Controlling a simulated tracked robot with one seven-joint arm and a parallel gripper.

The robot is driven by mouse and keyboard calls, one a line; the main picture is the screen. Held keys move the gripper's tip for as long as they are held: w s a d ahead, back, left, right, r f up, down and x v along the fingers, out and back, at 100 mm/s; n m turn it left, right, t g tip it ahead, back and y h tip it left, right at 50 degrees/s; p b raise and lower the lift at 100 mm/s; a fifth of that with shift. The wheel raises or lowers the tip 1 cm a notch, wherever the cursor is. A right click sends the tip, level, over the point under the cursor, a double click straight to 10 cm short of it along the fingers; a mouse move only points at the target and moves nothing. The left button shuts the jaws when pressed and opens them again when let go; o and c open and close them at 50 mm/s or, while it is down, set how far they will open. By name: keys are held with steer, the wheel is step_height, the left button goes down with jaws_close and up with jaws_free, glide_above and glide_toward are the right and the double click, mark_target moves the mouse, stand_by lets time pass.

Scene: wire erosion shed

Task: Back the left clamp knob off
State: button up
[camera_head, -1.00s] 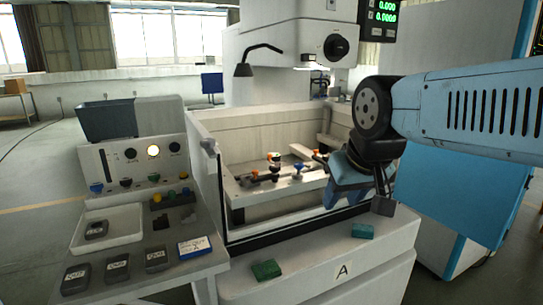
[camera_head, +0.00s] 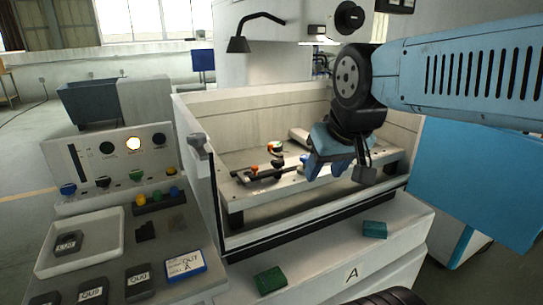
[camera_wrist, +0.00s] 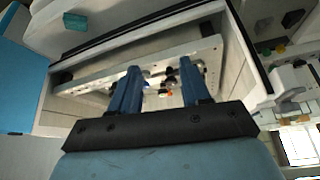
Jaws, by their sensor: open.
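On the machine's work table (camera_head: 240,196), a clamp with an orange knob (camera_head: 254,169) stands at the left. Behind it to the right is a small orange-topped piece (camera_head: 275,147). Which of these small parts is which is hard to tell at this size. My gripper (camera_head: 325,178) hangs over the right part of the table, to the right of the orange knob and apart from it. In the wrist view my gripper (camera_wrist: 159,66) is open and empty. An orange part (camera_wrist: 168,92) shows between the two blue fingers, below them. The fingers hide parts of the clamps.
Tank walls (camera_head: 210,190) stand around the work table. A green block (camera_head: 270,280) and another green block (camera_head: 374,229) lie on the front ledge. At left is a side bench with a white tray (camera_head: 75,262) and labelled dark blocks. A black lamp (camera_head: 238,44) overhangs behind.

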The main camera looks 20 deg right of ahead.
steer(key=shift+o, duration=0.8)
steer(key=shift+w+r, duration=0.15)
steer(key=shift+w, duration=0.05)
steer(key=shift+o, duration=1.2)
steer(key=w+r+m+g, duration=0.2)
steer(key=w+r, duration=0.2)
steer(key=w, duration=0.9)
steer(key=shift+w+r+g, duration=0.15)
steer(key=shift+g, duration=0.25)
steer(key=m+g, duration=0.2)
steer(key=g, duration=0.1)
glide_above(278, 160)
step_height(278, 160, down, 2)
step_height(278, 160, down, 14)
steer(key=shift+w+f, duration=0.1)
steer(key=c, duration=1.1)
